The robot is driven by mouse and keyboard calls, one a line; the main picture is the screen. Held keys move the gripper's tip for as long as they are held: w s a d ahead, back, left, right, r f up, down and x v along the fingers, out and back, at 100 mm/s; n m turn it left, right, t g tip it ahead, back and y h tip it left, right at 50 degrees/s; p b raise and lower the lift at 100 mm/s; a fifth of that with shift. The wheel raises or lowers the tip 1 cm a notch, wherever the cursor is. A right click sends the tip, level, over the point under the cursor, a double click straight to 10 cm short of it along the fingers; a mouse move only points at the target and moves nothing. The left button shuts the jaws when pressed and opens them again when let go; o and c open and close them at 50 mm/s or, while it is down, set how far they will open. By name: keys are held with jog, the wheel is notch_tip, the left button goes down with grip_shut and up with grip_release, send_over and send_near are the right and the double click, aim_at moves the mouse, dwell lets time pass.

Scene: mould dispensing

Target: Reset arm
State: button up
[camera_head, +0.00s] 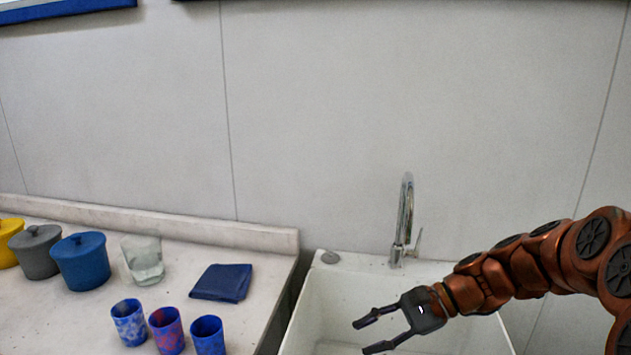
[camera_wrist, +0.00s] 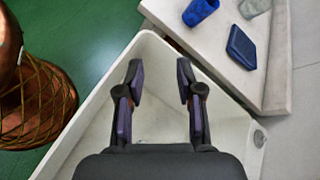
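My gripper (camera_head: 366,336) is at the end of my copper-coloured arm, which reaches in from the right in the head view. It is open and empty, with its fingers apart and pointing left. It is over the white sink (camera_head: 318,300). In the wrist view my gripper (camera_wrist: 158,75) also shows open, with nothing between its fingers, above the sink (camera_wrist: 150,55).
A chrome tap (camera_head: 404,215) stands behind the sink. The counter (camera_head: 200,265) at left holds three patterned blue cups (camera_head: 167,328), a clear glass (camera_head: 143,262), a folded blue cloth (camera_head: 222,282), and blue (camera_head: 80,262), grey (camera_head: 37,252) and yellow (camera_head: 8,243) lidded pots.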

jog(key=s+a+f+n+g+h, duration=0.1)
jog(key=s+a+n+g+h, duration=0.15)
jog(key=s, duration=0.55)
jog(key=s+d+f+n+h, duration=0.2)
jog(key=s+d+n+h, duration=0.2)
jog(key=s, duration=0.5)
jog(key=s+d+f+n+h, duration=0.2)
jog(key=s+d+n+h, duration=0.2)
jog(key=s, duration=0.5)
jog(key=d+t+h, duration=0.1)
jog(key=d, duration=0.1)
jog(key=shift+d+n, duration=0.3)
jog(key=shift+n, duration=0.05)
jog(key=shift+a, duration=0.15)
